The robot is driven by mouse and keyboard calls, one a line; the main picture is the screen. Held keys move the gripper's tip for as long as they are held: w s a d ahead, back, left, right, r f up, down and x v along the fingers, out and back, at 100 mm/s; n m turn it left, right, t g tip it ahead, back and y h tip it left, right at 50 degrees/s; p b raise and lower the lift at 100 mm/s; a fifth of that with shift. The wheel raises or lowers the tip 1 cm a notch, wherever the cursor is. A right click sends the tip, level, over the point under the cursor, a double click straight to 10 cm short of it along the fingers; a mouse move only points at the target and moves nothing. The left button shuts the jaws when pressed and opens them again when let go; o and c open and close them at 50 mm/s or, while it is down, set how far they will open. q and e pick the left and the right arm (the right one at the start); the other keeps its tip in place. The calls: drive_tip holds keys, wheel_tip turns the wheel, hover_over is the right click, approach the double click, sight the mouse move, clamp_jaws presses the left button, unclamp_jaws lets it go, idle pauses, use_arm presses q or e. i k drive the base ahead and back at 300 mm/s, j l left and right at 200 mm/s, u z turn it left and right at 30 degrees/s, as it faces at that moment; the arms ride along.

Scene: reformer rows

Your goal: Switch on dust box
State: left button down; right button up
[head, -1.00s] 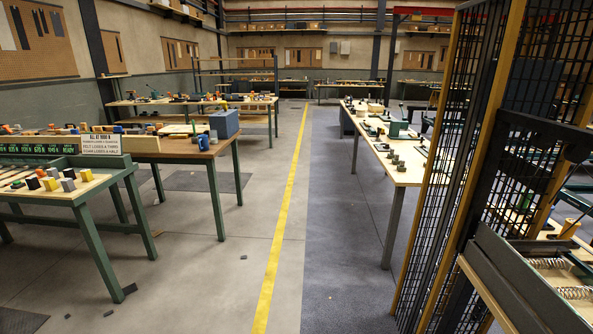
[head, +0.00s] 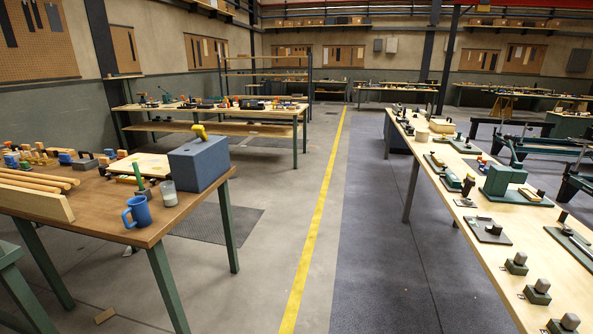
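Neither of my grippers is in view.
The brown table (head: 120,208) also holds a blue mug (head: 138,212), a grey cup (head: 168,192) and wooden rods. A long pale workbench (head: 545,270) with several fixtures runs along the right. The aisle with the yellow floor line (head: 318,220) is clear between them.

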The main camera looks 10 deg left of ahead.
sight(199, 128)
drive_tip(key=i+j+u, duration=0.1)
drive_tip(key=i+u, duration=0.15)
drive_tip(key=i, duration=0.25)
drive_tip(key=i+u, duration=0.2)
drive_tip(key=i, duration=0.3)
drive_tip(key=i+l+u, duration=0.1)
drive_tip(key=i+u, duration=0.15)
drive_tip(key=i, duration=0.25)
drive_tip(key=i+l+u, duration=0.2)
drive_tip(key=i, duration=0.35)
drive_tip(key=i+l+u, duration=0.25)
drive_tip(key=i, duration=0.2)
